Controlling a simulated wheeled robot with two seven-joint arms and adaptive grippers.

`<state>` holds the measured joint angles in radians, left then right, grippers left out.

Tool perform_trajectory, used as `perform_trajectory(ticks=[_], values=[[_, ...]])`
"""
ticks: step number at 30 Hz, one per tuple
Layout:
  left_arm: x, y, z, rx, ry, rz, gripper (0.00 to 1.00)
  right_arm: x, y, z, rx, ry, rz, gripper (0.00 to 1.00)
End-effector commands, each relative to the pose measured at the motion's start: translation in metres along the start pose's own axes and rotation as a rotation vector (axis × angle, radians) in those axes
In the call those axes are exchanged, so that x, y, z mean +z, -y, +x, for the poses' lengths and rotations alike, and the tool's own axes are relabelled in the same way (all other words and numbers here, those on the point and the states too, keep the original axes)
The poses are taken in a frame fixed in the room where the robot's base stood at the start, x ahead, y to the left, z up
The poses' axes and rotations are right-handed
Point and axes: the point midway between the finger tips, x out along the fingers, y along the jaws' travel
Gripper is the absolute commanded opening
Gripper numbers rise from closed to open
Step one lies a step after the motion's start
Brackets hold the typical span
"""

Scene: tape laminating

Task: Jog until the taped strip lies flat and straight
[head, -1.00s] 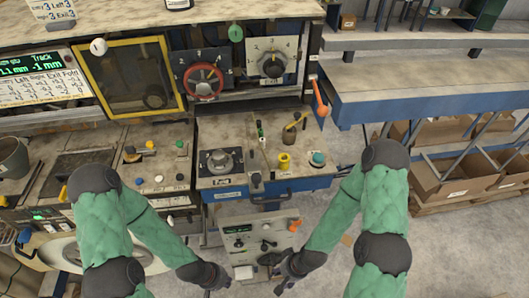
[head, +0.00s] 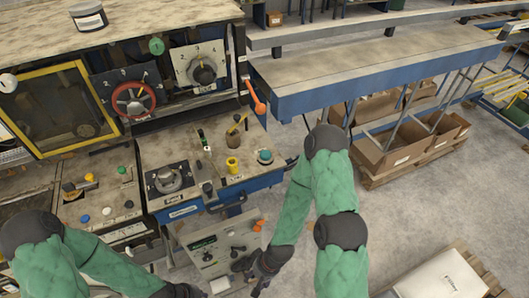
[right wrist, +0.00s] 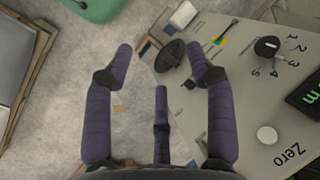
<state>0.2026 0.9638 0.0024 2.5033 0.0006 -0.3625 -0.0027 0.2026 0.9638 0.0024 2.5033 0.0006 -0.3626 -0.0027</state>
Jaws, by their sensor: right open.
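I cannot make out a taped strip in either view. The machine's blue-sided control desk (head: 210,160) carries a black dial (head: 168,180), a yellow knob (head: 233,165) and a teal button (head: 265,156). Below it stands a low grey control box (head: 205,262), with a small screen and knobs. My right gripper (head: 258,274) is beside this box's right side. In the right wrist view its fingers (right wrist: 158,66) are spread and empty, with the box's panel (right wrist: 225,120) to the right. My left gripper (head: 185,291) is at the bottom edge, partly cut off, its fingers unclear.
A red handwheel (head: 134,99) and a yellow-framed window (head: 60,108) are on the machine's upright face. An orange-handled lever (head: 254,98) sticks out at its corner. A long blue-edged table (head: 370,65) stands behind, with cardboard boxes (head: 395,150) under it.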

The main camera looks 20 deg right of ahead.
Motion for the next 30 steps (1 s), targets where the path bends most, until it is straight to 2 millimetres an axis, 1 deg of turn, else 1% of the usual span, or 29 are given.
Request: perform_trajectory(ticks=[8,9,11,12,15,30], values=[[0.0000,0.0000,0.0000,0.000,0.000,0.000,0.00,0.0000,0.0000,0.0000,0.000,0.000,0.000,0.56],[0.0000,0.0000,0.0000,0.000,0.000,0.000,0.00,0.0000,0.0000,0.0000,0.000,0.000,0.000,0.53],[0.0000,0.0000,0.0000,0.000,0.000,0.000,0.00,0.0000,0.0000,0.0000,0.000,0.000,0.000,0.36],[0.0000,0.0000,0.0000,0.000,0.000,0.000,0.00,0.0000,0.0000,0.0000,0.000,0.000,0.000,0.25],[0.0000,0.0000,0.0000,0.000,0.000,0.000,0.00,0.0000,0.0000,0.0000,0.000,0.000,0.000,0.00],[0.0000,0.0000,0.0000,0.000,0.000,0.000,0.00,0.0000,0.0000,0.0000,0.000,0.000,0.000,0.00]])
